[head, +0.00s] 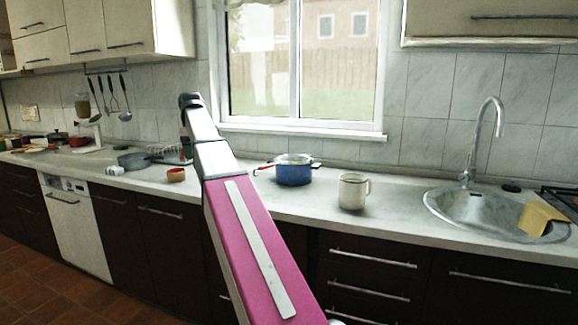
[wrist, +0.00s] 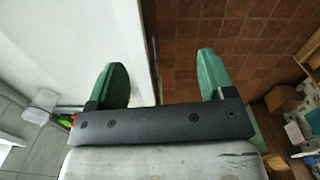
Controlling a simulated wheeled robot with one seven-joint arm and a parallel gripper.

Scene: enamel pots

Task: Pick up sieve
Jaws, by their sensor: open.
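I cannot pick out the sieve with certainty. A blue pot (head: 293,173) stands on the counter right of my arm in the head view, with something yellowish in its top. A thin red-tipped handle (head: 263,167) shows at its left; I cannot tell what it belongs to. Several utensils (head: 112,94) hang on the wall at the left, too small to identify. My gripper (wrist: 164,60) is open and empty in the wrist view, its two green fingers apart over the counter edge and the tiled floor. In the head view my arm hides the gripper.
Left of my arm are a grey pan (head: 134,161) and an orange bowl (head: 176,175). Counter between mug and sink is clear.

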